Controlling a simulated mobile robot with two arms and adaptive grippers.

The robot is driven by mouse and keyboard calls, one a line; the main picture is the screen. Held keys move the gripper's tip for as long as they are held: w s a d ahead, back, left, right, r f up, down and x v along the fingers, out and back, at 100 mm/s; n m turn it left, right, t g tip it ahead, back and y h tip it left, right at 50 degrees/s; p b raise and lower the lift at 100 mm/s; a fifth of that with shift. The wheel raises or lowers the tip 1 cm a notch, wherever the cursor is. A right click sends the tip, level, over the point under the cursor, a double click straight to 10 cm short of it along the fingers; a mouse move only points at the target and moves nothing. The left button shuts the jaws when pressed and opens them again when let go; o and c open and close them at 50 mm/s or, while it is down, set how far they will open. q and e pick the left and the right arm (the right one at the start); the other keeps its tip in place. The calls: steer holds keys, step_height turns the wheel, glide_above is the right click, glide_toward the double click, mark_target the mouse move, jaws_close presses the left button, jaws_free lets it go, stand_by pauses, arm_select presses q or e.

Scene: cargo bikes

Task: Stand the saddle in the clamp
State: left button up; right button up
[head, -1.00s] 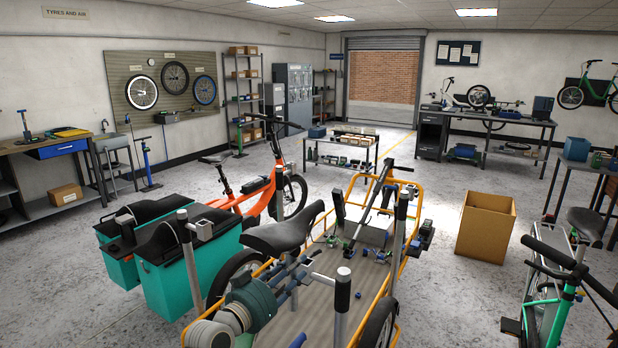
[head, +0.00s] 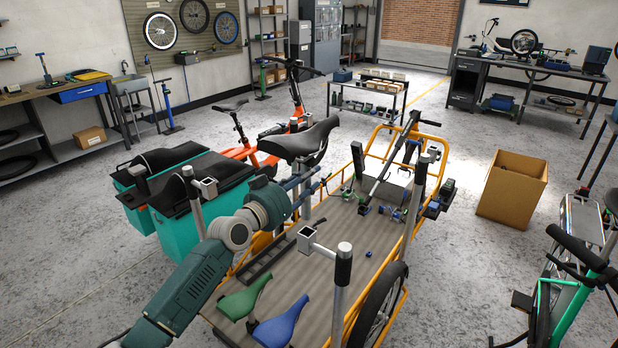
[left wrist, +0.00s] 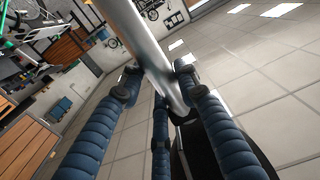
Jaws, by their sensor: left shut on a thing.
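The black saddle (head: 304,138) is in the air above the cargo deck, seat up, with its silver seatpost (head: 304,208) hanging below. My left gripper (head: 306,188) is shut on that seatpost. The left wrist view shows the silver post (left wrist: 140,40) between the blue fingers (left wrist: 160,98), with the saddle's dark underside (left wrist: 200,155) beyond. A square clamp socket (head: 308,238) sits on the near right post, just below the seatpost in the picture; they look apart. A similar socket (head: 208,187) sits on the left post. My right gripper is out of view.
A green saddle (head: 243,299) and a blue saddle (head: 279,323) lie on the cargo bike's deck (head: 340,265). Upright posts (head: 341,290) and yellow rails (head: 376,310) surround the deck. Teal boxes (head: 175,232) stand left, a cardboard box (head: 512,187) right.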

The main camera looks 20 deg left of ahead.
mark_target(306, 215)
arm_select(q)
steer(key=shift+w+d+f+b, duration=0.15)
steer(key=shift+w+f+b, duration=0.25)
steer(key=shift+f, duration=0.35)
steer(key=shift+s+f+b, duration=0.1)
steer(key=shift+f+b, duration=0.6)
steer(key=shift+f, duration=0.15)
steer(key=shift+s, duration=0.2)
steer(key=shift+f+b, duration=4.2)
steer(key=shift+b, duration=0.4)
steer(key=o, duration=1.4)
steer(key=shift+c, duration=0.2)
